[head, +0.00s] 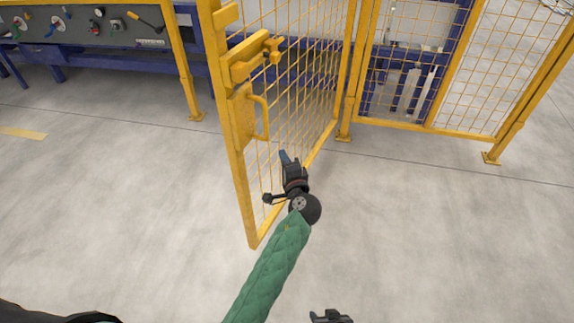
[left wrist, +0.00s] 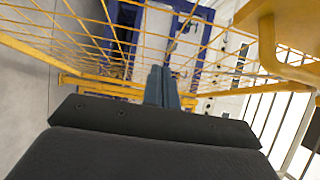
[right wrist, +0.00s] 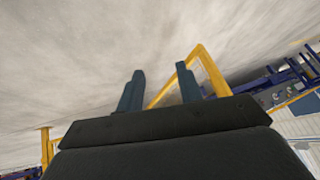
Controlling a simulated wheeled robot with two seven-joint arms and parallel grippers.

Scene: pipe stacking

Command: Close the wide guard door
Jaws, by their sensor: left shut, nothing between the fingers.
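The wide guard door (head: 238,165) is a yellow frame with wire mesh. It stands open, its free edge swung towards me. A yellow pull handle (head: 265,118) and a latch block (head: 250,66) sit on its free edge. My left gripper (head: 285,156) is shut and empty, below the handle and in front of the lower mesh; I cannot tell whether it touches. In the left wrist view its fingers (left wrist: 162,86) are together, with mesh beyond. My right gripper (head: 330,316) shows only at the bottom edge; the right wrist view shows its fingers (right wrist: 160,90) apart and empty.
A fixed yellow mesh fence (head: 440,125) stands right of the doorway, with a footed post (head: 491,157). A blue workbench (head: 110,55) with a control panel is behind at left. The grey floor (head: 420,230) in front is clear.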

